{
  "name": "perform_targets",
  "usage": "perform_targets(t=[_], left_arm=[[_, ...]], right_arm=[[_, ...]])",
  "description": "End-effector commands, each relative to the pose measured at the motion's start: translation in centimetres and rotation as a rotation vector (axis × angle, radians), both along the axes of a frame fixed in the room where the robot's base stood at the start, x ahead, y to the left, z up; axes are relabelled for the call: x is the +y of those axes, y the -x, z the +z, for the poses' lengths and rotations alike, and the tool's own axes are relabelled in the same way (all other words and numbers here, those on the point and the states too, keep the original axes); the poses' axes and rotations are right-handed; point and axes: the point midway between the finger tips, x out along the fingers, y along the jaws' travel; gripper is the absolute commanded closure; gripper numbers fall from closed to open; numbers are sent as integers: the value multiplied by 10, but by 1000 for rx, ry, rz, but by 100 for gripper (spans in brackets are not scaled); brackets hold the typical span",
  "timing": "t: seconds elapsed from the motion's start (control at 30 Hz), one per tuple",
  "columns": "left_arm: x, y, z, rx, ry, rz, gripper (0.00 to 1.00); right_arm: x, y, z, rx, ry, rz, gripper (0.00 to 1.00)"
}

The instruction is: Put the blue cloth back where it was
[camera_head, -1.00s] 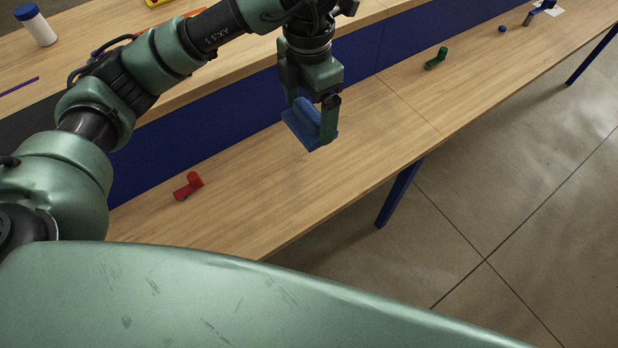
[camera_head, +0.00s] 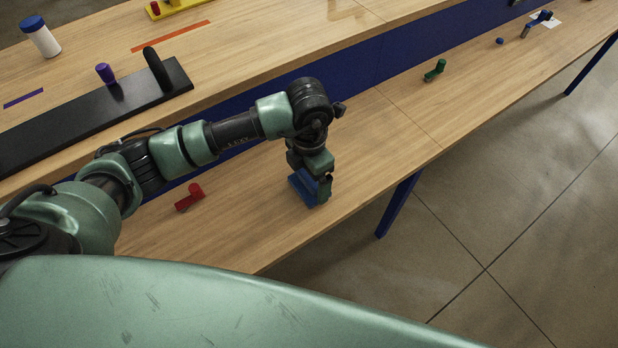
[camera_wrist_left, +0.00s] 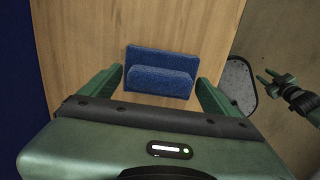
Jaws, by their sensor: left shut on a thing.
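The blue cloth (camera_head: 303,190) is folded, with a raised ridge along it. My left gripper (camera_head: 321,188) points down and is shut on that ridge, low over the lower wooden bench. I cannot tell whether the cloth touches the wood. In the left wrist view the cloth (camera_wrist_left: 160,60) lies between the green fingers of my left gripper (camera_wrist_left: 160,84), against bare wood. My right gripper (camera_wrist_left: 271,79) shows at the right of that view, its fingers apart and empty, away from the cloth.
On the lower bench (camera_head: 350,135), a red piece (camera_head: 188,197) lies left of the cloth and a green piece (camera_head: 434,70) farther right. A small blue ball (camera_head: 500,41) is beyond. A black rack (camera_head: 60,130) stands on the raised shelf behind. Wood around the cloth is clear.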

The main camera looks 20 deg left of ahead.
Motion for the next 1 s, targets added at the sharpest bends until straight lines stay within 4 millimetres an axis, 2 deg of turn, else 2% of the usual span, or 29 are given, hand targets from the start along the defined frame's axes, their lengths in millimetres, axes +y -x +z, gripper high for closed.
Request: perform_targets(t=[0.1,0.47,0.5,0.73,0.87,1.0], left_arm=[[0,1,-13,1,-1,-1,48],[0,0,-18,-1,-1,-2,48],[0,0,-16,0,0,-2,0],[0,0,-15,0,0,-1,0],[0,0,-9,-2,0,-2,0],[0,-1,14,-5,1,-2,0]], right_arm=[[0,0,1,1,0,0,64],[0,1,-4,1,0,0,64],[-1,1,-2,2,1,0,64],[-3,1,-1,1,3,1,64],[-4,0,1,1,5,1,64],[-5,0,-4,1,6,0,64]])
